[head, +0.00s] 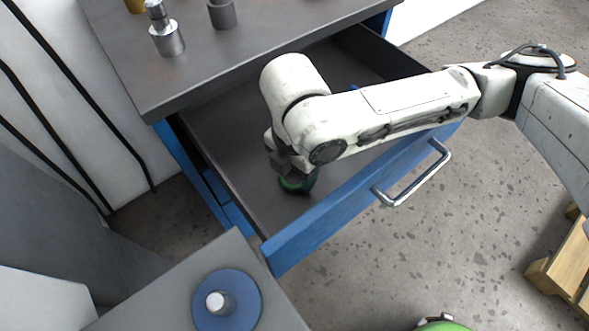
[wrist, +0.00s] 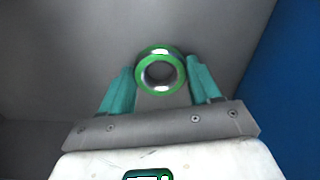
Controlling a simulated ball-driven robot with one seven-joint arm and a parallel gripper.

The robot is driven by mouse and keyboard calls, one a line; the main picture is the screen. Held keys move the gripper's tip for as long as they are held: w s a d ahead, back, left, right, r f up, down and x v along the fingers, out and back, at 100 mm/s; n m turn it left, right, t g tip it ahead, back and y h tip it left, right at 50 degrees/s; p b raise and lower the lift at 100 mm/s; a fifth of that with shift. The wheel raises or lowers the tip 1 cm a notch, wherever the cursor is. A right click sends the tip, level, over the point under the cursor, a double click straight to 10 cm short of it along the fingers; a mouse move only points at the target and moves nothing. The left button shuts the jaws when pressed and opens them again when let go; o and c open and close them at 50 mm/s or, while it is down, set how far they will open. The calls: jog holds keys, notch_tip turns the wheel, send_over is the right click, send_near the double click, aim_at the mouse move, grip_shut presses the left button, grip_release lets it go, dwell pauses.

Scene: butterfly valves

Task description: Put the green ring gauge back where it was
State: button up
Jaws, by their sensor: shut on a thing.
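The green ring gauge (wrist: 145,62) sits between the two teal fingers of my gripper (wrist: 160,75) in the wrist view, with its bore facing the camera. My gripper is shut on it. In the head view the ring gauge (head: 296,183) shows as a small dark green piece at the end of my gripper (head: 288,168), partly hidden by my wrist. It is inside the open blue drawer (head: 330,215), near the front left part. I cannot tell whether the ring touches the drawer floor.
The drawer's blue front with its handle (head: 412,178) borders the space. The grey cabinet top (head: 200,75) bears a metal plug (head: 167,37) and a grey cylinder (head: 222,13). A blue disc (head: 245,305) lies on a nearby grey surface. The drawer floor left of my gripper is bare.

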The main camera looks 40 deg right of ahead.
aim_at(294, 181)
jog(key=shift+f, duration=0.15)
jog(key=o, duration=1.4)
jog(key=shift+o, duration=0.2)
notch_tip(294, 181, up, 12)
jog(key=p, duration=0.3)
jog(key=shift+r, duration=0.25)
